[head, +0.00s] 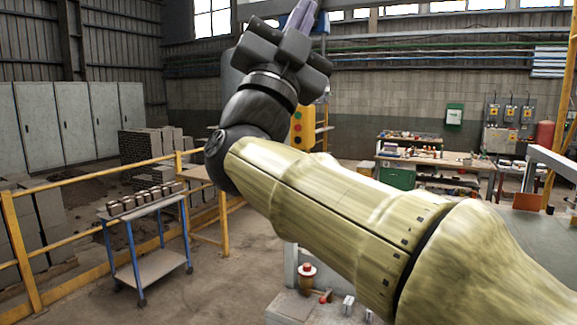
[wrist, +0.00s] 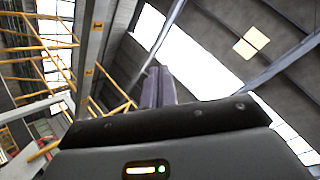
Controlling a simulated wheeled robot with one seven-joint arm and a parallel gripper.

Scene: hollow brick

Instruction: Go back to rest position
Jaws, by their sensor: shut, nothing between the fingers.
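My arm stretches across the head view from the lower right to the upper middle. My gripper (head: 301,14) is at the top edge of that view, pointing up, with its fingers partly cut off by the frame. In the wrist view my gripper (wrist: 158,76) points toward the roof, its two grey-purple fingers close together and empty. No object is near the fingers. My arm hides part of the middle of the hall.
A blue-legged cart (head: 150,225) with several small blocks stands at the left by a yellow railing (head: 100,226). A workbench (head: 425,155) stands at the back right. A red-topped item (head: 307,272) sits low in front, below my arm. Open floor lies around the cart.

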